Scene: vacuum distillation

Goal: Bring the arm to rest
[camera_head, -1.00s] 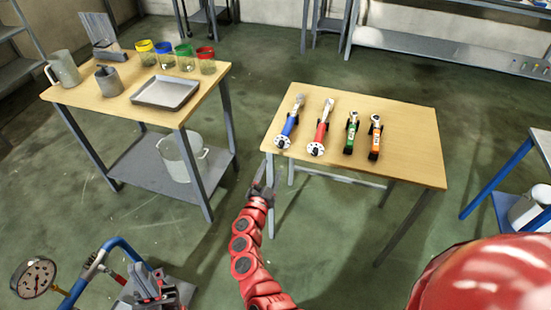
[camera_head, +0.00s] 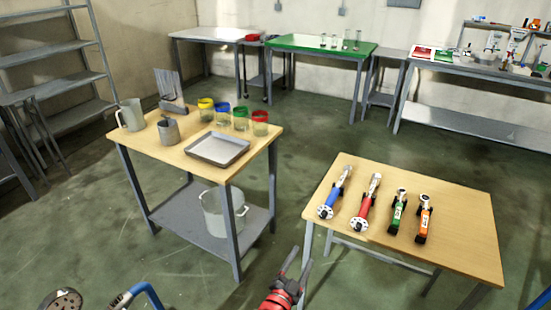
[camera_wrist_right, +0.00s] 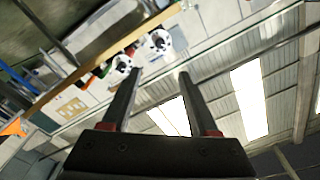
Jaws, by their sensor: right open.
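My right gripper (camera_head: 298,262) is at the bottom middle of the head view, in front of the left end of the right wooden table (camera_head: 462,208). Its two dark fingers are apart and nothing shows between them. In the right wrist view the gripper (camera_wrist_right: 160,72) is also open and empty, with ceiling lights behind it and the tools' round ends near the upper left. A blue-handled tool (camera_head: 334,195), a red-handled tool (camera_head: 366,204), a green one (camera_head: 397,212) and an orange one (camera_head: 424,219) lie on that table, apart from the gripper. My left gripper is not in view.
The left wooden table (camera_head: 255,150) holds a metal tray (camera_head: 218,149), a jug (camera_head: 131,115), a grey beaker (camera_head: 168,131) and several coloured-rim jars. A pot (camera_head: 222,212) stands on its lower shelf. A gauge (camera_head: 62,300) and blue pipe (camera_head: 150,295) show at bottom left. Open floor lies behind the tables.

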